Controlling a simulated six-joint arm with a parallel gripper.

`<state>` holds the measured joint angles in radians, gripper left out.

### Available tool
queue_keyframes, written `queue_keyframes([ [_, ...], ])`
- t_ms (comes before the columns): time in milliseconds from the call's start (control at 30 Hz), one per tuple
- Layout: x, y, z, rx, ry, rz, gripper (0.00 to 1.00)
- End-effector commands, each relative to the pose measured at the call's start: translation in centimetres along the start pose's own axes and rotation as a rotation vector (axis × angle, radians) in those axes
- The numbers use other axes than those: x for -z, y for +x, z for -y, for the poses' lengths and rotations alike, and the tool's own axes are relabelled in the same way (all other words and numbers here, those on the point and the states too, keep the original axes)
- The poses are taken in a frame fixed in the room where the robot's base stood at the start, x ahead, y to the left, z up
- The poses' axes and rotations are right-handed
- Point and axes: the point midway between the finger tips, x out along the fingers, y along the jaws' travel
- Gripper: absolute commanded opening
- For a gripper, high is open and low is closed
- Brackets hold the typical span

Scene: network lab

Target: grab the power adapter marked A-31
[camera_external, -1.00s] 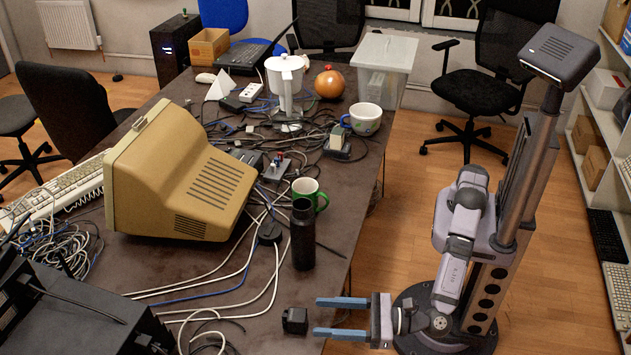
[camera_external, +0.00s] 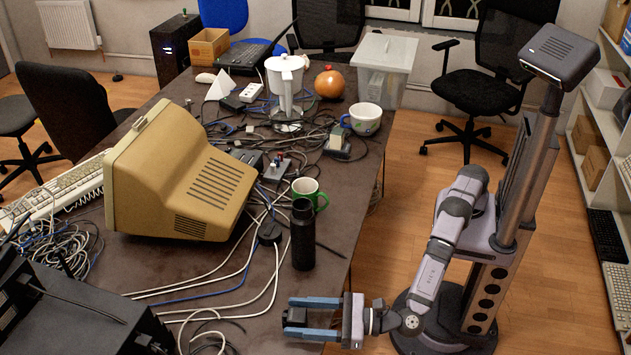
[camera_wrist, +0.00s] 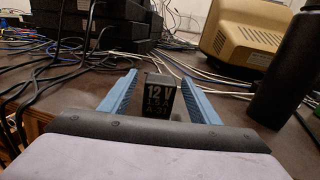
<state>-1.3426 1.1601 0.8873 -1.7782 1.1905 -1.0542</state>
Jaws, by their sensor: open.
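The power adapter (camera_wrist: 159,97) is a small black block with white print on its near face; "12 V" reads clearly, and the smaller lines below look like "1.5 A" and "A-31". It stands on the brown table near the front edge. In the external view the adapter (camera_external: 296,316) shows between the blue fingers. My gripper (camera_external: 312,318) is open, with one finger on each side of the adapter.
A black bottle (camera_external: 303,235) stands close by, with a green-and-white mug (camera_external: 309,192) behind it. White cables (camera_external: 262,275) lie left of the gripper. A beige monitor (camera_external: 180,170) and black equipment (camera_external: 70,315) take up the table's left side.

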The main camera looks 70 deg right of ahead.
Motion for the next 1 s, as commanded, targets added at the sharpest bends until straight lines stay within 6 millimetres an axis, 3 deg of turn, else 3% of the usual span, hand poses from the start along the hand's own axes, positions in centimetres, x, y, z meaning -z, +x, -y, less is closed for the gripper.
queue_keyframes([
  [367, 0.0, 0.8, 0.0, 0.000, 0.000, 0.001, 0.56],
  [600, 0.0, 0.8, 0.0, -0.001, 0.000, 0.000, 0.08],
  [1000, -1.1, 0.8, 0.0, 0.000, 0.002, 0.002, 0.08],
])
